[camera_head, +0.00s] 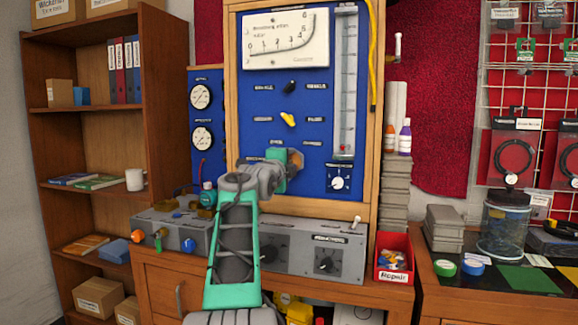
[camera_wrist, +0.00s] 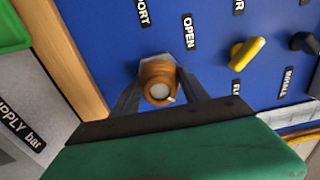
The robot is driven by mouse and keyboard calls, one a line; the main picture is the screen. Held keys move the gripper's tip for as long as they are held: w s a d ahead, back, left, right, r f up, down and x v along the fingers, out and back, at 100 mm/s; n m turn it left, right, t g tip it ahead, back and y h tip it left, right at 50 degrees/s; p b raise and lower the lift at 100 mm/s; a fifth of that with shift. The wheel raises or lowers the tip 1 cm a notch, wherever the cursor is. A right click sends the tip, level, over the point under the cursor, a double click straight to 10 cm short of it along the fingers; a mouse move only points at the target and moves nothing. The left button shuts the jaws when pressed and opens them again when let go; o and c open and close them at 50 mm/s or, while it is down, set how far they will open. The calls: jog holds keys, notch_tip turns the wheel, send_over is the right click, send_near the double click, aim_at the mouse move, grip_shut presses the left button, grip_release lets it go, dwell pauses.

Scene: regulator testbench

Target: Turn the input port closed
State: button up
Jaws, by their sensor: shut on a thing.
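In the wrist view, the input port knob (camera_wrist: 158,82) is a round brass-coloured fitting with a pale centre on the blue panel (camera_wrist: 100,35). A label ending in "PORT" and one reading "OPEN" (camera_wrist: 189,30) are beside it. My gripper (camera_wrist: 158,92) has one finger on each side of the knob and is shut on it. In the head view, my gripper (camera_head: 292,165) is up against the lower part of the blue panel (camera_head: 262,60).
A yellow lever (camera_head: 288,119) and a black knob (camera_head: 290,87) are on the panel above my gripper. A glass tube (camera_head: 345,90) runs down the right side. Two gauges (camera_head: 201,137) are at left. A grey console (camera_head: 290,248) juts out below.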

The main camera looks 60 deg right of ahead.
jog(key=o, duration=1.3)
jog(key=shift+o, duration=0.2)
jog(key=s+a+b, duration=0.1)
jog(key=a, duration=0.6)
jog(key=shift+a, duration=0.35)
jog(key=shift+s, duration=0.1)
